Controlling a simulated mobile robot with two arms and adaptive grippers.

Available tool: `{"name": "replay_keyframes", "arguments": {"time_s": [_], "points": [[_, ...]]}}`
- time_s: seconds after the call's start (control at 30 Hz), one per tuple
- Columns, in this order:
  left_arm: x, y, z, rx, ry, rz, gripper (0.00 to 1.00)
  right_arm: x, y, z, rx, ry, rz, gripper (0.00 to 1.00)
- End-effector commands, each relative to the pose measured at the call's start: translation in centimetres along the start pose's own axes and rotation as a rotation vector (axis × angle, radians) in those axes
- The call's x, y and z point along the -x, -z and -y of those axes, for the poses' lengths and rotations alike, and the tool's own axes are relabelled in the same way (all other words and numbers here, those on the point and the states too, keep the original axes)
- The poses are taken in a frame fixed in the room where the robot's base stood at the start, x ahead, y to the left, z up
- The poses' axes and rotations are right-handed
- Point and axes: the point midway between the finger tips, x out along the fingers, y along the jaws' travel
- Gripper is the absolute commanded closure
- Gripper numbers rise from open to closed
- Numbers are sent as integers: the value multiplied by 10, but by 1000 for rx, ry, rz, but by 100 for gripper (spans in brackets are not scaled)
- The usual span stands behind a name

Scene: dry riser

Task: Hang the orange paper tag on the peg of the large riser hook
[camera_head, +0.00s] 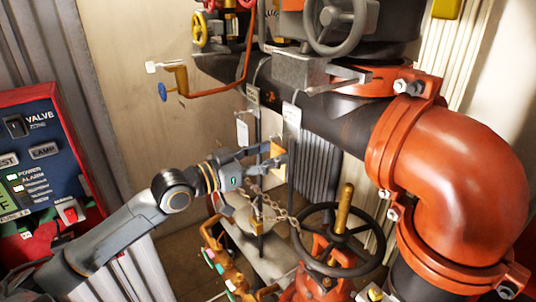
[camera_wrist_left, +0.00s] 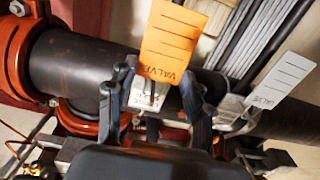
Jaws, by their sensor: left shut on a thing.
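The orange paper tag (camera_head: 277,149) is at the fingertips of my left gripper (camera_head: 273,157), in front of the dark pipe and rods. In the left wrist view the orange tag (camera_wrist_left: 174,38) stands up from between the two fingers (camera_wrist_left: 158,73), with printed lines and the word VALVE. The gripper is shut on its lower end. White tags hang nearby, one (camera_head: 291,113) just above the gripper and another (camera_head: 242,131) to its left. I cannot make out the large riser hook or its peg clearly. My right gripper is not in view.
A dark horizontal pipe (camera_head: 323,128) meets a big orange elbow (camera_head: 455,190) at right. A black handwheel (camera_head: 338,238) and a chain (camera_head: 268,203) are below the gripper. A red control panel (camera_head: 45,170) stands left. A white tag (camera_wrist_left: 282,80) is right in the wrist view.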

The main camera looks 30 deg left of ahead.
Motion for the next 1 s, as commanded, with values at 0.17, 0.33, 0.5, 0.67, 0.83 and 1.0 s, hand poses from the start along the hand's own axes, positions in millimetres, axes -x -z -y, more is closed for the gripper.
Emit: {"name": "replay_keyframes", "arguments": {"time_s": [0.17,0.33,0.5,0.67,0.83,1.0], "points": [[0,0,0,0,0,0,31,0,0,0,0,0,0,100],[0,0,0,0,0,0,22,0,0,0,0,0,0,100],[0,0,0,0,0,1,22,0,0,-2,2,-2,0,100],[5,-1,1,0,2,2,22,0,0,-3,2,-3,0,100],[19,-3,1,-1,2,5,22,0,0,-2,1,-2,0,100],[37,-3,0,1,0,7,22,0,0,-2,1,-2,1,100]]}}
